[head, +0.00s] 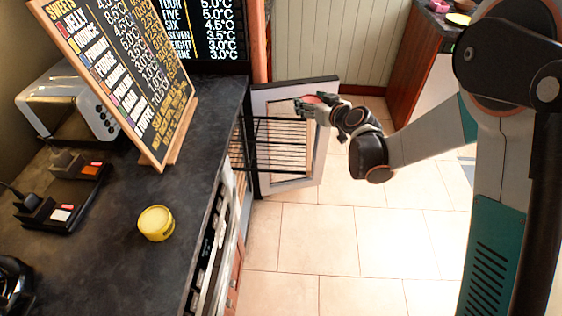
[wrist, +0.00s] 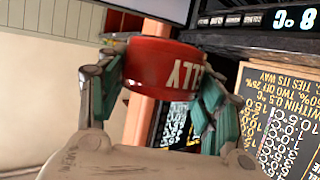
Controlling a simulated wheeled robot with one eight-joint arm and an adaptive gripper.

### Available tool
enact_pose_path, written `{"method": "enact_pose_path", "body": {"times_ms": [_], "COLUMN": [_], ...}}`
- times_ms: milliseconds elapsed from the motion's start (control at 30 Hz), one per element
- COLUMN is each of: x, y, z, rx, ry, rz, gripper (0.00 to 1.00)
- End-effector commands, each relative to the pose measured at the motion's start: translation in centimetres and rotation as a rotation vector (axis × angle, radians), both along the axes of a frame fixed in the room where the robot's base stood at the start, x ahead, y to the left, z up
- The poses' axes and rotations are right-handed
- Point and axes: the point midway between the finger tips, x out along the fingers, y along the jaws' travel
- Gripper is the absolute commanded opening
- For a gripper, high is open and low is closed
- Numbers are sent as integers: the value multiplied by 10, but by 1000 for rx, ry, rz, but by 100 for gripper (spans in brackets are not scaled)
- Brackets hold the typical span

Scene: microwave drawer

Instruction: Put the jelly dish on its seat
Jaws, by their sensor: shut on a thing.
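The jelly dish (wrist: 165,66) is red with white letters, of which "LLY" shows in the wrist view. My gripper (wrist: 166,85) is shut on it, with a finger on each side. In the head view the dish is a small red shape (head: 318,98) at the tip of my gripper (head: 314,104). The dish is held in the air in front of the open door (head: 328,150) of a unit with wire racks (head: 280,150). I cannot make out a seat for the dish in either view.
The dark counter (head: 120,200) holds a leaning menu board (head: 130,70), a toaster (head: 70,100) and a yellow tin (head: 155,223). A second board (head: 212,30) with temperatures stands behind. The tiled floor (head: 340,240) is clear.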

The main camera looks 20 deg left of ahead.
Motion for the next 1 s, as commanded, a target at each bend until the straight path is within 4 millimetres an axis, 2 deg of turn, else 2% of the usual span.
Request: {"method": "enact_pose_path", "body": {"times_ms": [33, 100, 200, 300, 467, 800, 1000], "x": [-2, -4, -8, -10, -10, -11, -11], "y": [25, 50, 75, 89, 94, 93, 92], "z": [-8, -16, -23, -28, -50, -134, -173], "rx": [0, 0, 0, 0, 0, 0, 0], "ry": [0, -1, -2, -2, 0, -1, -1], "rz": [28, 56, 84, 98, 103, 103, 103], "gripper": [29, 29, 29, 29, 29, 29, 29]}}
